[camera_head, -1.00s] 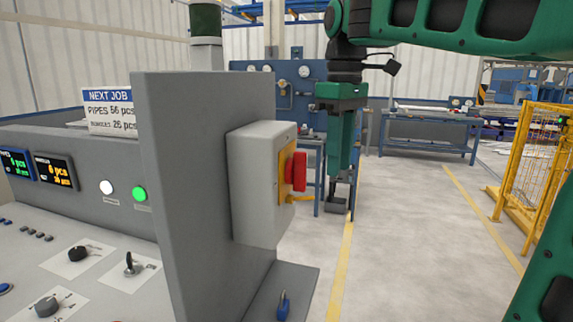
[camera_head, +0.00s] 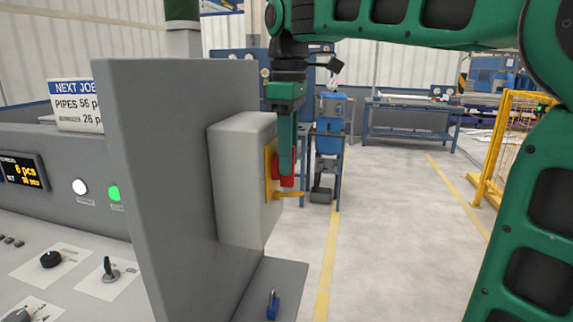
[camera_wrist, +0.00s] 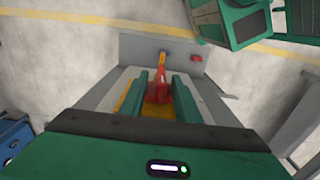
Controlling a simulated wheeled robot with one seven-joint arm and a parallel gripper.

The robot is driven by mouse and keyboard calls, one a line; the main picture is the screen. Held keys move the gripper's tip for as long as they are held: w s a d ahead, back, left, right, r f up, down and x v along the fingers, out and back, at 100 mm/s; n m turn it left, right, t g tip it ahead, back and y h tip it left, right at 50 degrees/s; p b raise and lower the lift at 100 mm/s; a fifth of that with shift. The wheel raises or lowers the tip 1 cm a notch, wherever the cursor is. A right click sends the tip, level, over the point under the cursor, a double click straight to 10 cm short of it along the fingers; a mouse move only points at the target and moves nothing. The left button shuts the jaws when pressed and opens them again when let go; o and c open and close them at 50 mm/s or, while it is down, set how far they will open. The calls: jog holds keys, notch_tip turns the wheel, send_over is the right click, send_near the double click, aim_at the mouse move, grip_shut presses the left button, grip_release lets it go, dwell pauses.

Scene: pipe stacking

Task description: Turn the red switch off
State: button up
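The red switch (camera_head: 287,181) sits on a yellow plate (camera_head: 269,172) on the right side of a grey box (camera_head: 232,180). My gripper (camera_head: 286,150) is at the switch, and a green finger hides part of it in the head view. In the wrist view my gripper (camera_wrist: 159,92) has one green finger on each side of the red switch handle (camera_wrist: 160,86). Gaps show between the fingers and the handle, so the gripper looks open around it. Whether a fingertip touches the handle or plate is unclear.
The box is fixed to an upright grey panel (camera_head: 160,180) beside the control console (camera_head: 65,255). A blue padlock (camera_head: 272,305) is on the ledge below. Open floor (camera_head: 395,230) lies to the right, with a yellow fence (camera_head: 492,150) beyond.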

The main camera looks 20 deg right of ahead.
jog(key=shift+f, duration=0.9)
grip_shut()
jog(key=shift+r+t+h, duration=0.1)
jog(key=shift+t+h, duration=0.3)
jog(key=shift+t, duration=0.3)
jog(key=shift+s+t+h, duration=0.1)
jog(key=shift+t+h, duration=0.4)
grip_release()
